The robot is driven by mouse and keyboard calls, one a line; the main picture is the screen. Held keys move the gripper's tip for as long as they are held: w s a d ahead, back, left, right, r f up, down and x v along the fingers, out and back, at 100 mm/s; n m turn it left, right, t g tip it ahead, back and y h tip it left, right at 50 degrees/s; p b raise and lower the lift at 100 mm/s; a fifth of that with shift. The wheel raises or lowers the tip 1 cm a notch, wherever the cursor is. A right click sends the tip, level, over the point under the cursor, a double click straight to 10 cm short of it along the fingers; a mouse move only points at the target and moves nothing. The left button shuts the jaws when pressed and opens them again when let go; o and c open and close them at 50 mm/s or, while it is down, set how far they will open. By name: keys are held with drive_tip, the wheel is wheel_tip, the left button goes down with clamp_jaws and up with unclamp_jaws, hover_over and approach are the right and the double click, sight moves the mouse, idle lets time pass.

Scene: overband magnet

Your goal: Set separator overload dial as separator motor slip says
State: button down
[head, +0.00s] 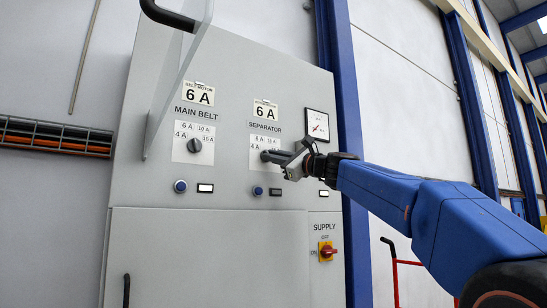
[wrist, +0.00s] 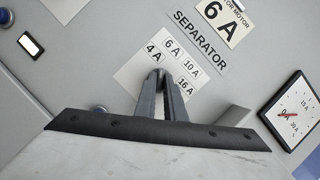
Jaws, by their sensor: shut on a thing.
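The separator dial plate (wrist: 185,65) is white, marked 4 A, 6 A, 10 A and 16 A; it also shows in the head view (head: 256,138). Above it the separator motor slip (head: 265,110) reads 6 A and is partly in the wrist view (wrist: 222,16). My gripper (head: 268,156) reaches in from the right; its fingers (wrist: 162,80) are closed together at the middle of the plate, shut on the separator dial. The fingers hide most of the knob, so I cannot tell where its pointer stands.
The main belt dial (head: 194,145) is to the left, under a 6 A slip (head: 198,94). An ammeter (head: 317,125), blue buttons (head: 180,186) and a red-yellow supply switch (head: 327,251) are on the cabinet.

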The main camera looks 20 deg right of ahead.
drive_tip(key=shift+a+f+m+t+h, duration=0.1)
drive_tip(key=shift+m+t+h, duration=0.25)
drive_tip(key=shift+m, duration=0.75)
drive_tip(key=shift+a+m+t+h, duration=0.1)
drive_tip(key=shift+m+t+h, duration=0.25)
drive_tip(key=shift+m, duration=0.75)
drive_tip(key=shift+d+m, duration=0.1)
drive_tip(key=shift+m, duration=0.2)
drive_tip(key=c, duration=1.8)
unclamp_jaws()
drive_tip(key=shift+c, duration=0.2)
drive_tip(key=shift+s, duration=0.1)
drive_tip(key=v, duration=1.7)
drive_tip(key=shift+s, duration=0.15)
